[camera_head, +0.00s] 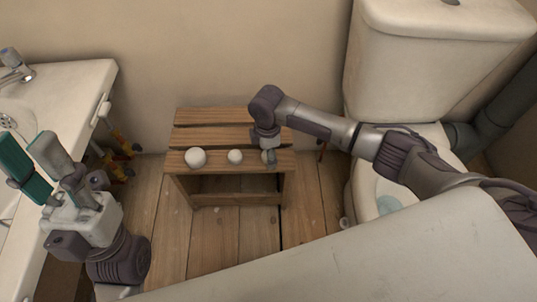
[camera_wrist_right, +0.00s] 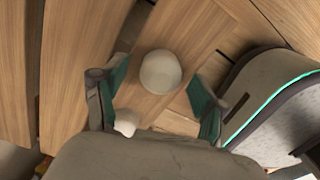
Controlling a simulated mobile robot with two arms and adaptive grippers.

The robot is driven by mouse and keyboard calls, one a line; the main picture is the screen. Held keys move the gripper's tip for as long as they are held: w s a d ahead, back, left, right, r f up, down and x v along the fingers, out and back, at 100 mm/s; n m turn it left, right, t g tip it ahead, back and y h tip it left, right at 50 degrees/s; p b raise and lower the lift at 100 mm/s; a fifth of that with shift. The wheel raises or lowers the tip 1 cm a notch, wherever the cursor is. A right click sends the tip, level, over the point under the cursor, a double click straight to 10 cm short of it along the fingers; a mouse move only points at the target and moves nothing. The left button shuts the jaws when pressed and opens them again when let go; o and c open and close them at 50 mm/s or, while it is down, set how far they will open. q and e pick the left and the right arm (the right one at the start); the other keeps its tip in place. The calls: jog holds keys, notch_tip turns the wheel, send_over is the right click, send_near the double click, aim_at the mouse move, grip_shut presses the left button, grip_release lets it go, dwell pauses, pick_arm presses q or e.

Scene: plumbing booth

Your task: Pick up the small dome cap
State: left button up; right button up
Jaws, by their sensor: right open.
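Two white dome caps stand in the head view on the stool's front slat: a larger one at the left (camera_head: 196,158) and a smaller one in the middle (camera_head: 235,157). My right gripper (camera_head: 268,157) points down over the slat's right end and hides what is under it. The right wrist view shows its fingers apart (camera_wrist_right: 150,88). A white dome (camera_wrist_right: 160,72) sits on the slat between and just beyond them, untouched. Another white dome (camera_wrist_right: 126,122) lies near the left finger, partly hidden by the palm. My left gripper (camera_head: 28,145) is open and empty near the sink.
The wooden stool (camera_head: 225,115) stands against the back wall. The toilet (camera_head: 430,60) is at the right, behind my right arm. The sink (camera_head: 80,80) is at the left, with orange-handled valves (camera_head: 125,145) beside it. Wooden floor is free around the stool.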

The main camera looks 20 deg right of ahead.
jog(key=c, duration=0.8)
jog(key=shift+r, duration=0.15)
